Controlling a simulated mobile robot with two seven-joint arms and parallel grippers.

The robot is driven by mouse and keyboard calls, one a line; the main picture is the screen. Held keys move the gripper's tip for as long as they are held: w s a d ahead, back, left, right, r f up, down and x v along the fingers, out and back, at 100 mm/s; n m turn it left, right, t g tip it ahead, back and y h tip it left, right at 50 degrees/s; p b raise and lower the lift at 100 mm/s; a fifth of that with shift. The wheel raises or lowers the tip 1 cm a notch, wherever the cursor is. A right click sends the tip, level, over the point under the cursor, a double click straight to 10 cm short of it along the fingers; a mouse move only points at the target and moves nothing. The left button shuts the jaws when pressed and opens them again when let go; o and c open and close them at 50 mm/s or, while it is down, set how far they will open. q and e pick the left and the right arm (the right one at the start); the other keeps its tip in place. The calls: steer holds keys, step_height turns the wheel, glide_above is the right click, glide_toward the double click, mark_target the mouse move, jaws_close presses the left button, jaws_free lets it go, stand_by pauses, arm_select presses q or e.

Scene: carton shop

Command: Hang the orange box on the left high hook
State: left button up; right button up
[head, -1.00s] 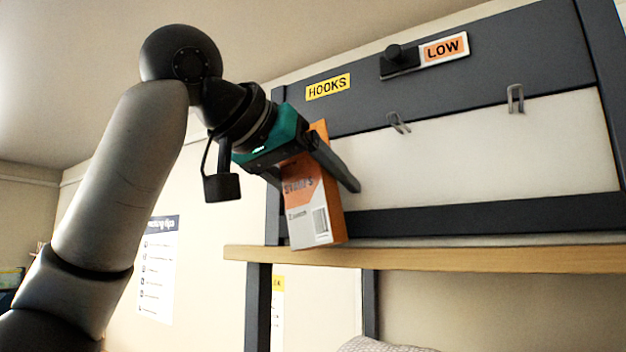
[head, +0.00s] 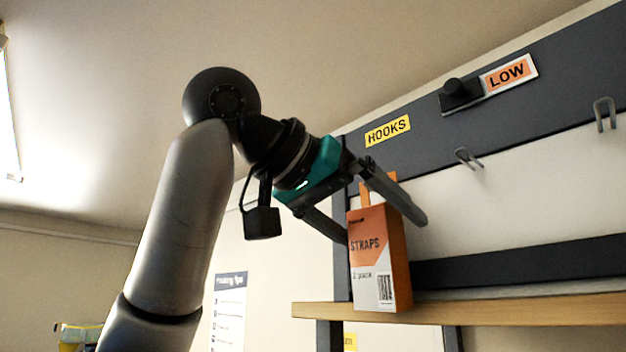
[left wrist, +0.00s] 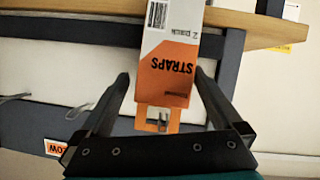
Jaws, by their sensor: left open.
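The orange and white box (head: 372,262), marked STRAPS, is upright in front of the left end of the hook panel in the head view. It also shows upside down in the left wrist view (left wrist: 168,70). A metal hook (left wrist: 163,122) shows in the slot of its orange hang tab, so the box appears to hang there; the head view hides this hook. My left gripper (head: 380,230) is open, its fingers (left wrist: 160,78) on both sides of the box with gaps visible in the wrist view. My right gripper is out of view.
Two bare hooks, one in the middle (head: 468,158) and one at the right (head: 605,114), stick out of the panel. A black knob (head: 456,92) sits beside the LOW label (head: 510,73). A wooden shelf edge (head: 470,311) runs below the box.

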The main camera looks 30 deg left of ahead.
arm_select(q)
steer(key=d+b+v, duration=0.1)
steer(key=v, duration=1.2)
steer(key=shift+s, duration=0.15)
steer(key=shift+a+f, duration=0.1)
steer(key=shift+f, duration=0.05)
